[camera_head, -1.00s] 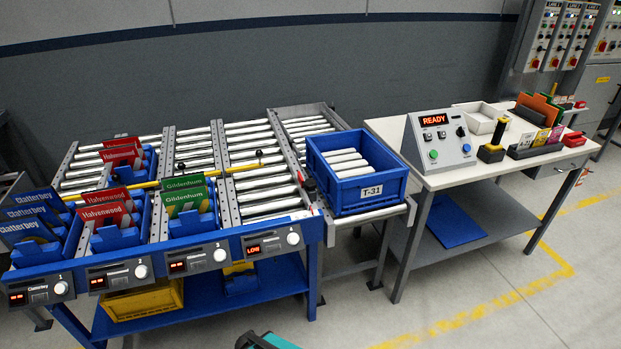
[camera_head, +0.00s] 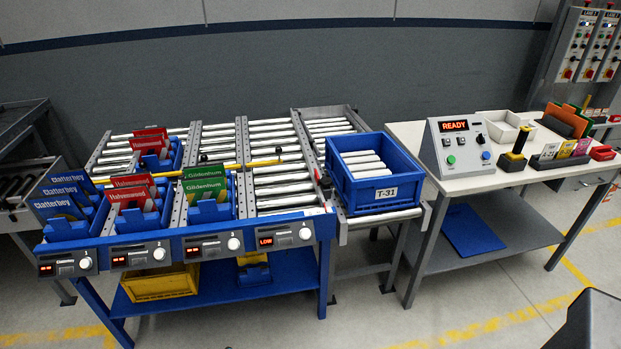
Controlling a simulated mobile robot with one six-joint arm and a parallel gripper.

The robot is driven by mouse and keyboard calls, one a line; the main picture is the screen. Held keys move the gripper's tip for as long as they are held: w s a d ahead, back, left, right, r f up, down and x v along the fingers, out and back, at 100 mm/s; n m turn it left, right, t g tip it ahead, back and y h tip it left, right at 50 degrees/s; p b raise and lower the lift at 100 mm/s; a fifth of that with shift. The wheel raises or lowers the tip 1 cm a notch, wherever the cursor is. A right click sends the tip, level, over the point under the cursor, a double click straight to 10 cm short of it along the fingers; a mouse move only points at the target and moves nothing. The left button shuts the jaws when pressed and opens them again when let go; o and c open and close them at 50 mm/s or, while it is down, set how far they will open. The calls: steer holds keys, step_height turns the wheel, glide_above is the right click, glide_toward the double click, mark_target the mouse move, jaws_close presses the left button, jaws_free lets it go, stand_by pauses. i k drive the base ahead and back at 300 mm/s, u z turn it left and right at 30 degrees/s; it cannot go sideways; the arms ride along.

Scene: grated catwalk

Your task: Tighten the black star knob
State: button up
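I cannot pick out a black star knob for certain at this size. Small black knobs (camera_head: 278,150) stand up along a yellow bar (camera_head: 235,168) that crosses the roller lanes. Another one (camera_head: 203,158) is further left on that bar. A small black knob (camera_head: 479,138) also sits on the sloped face of the grey control box (camera_head: 455,165), whose display reads READY. The shape of these knobs is too small to tell. My gripper is not in view.
The white-topped table (camera_head: 500,178) stands to the right. A dark grey shape (camera_head: 592,325) fills the lower right corner. Grey floor is clear in front.

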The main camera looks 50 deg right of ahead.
mark_target(324, 181)
steer(key=u, duration=0.9)
steer(key=k, duration=1.3)
steer(key=z, duration=1.1)
steer(key=i, duration=0.55)
steer(key=u, duration=0.15)
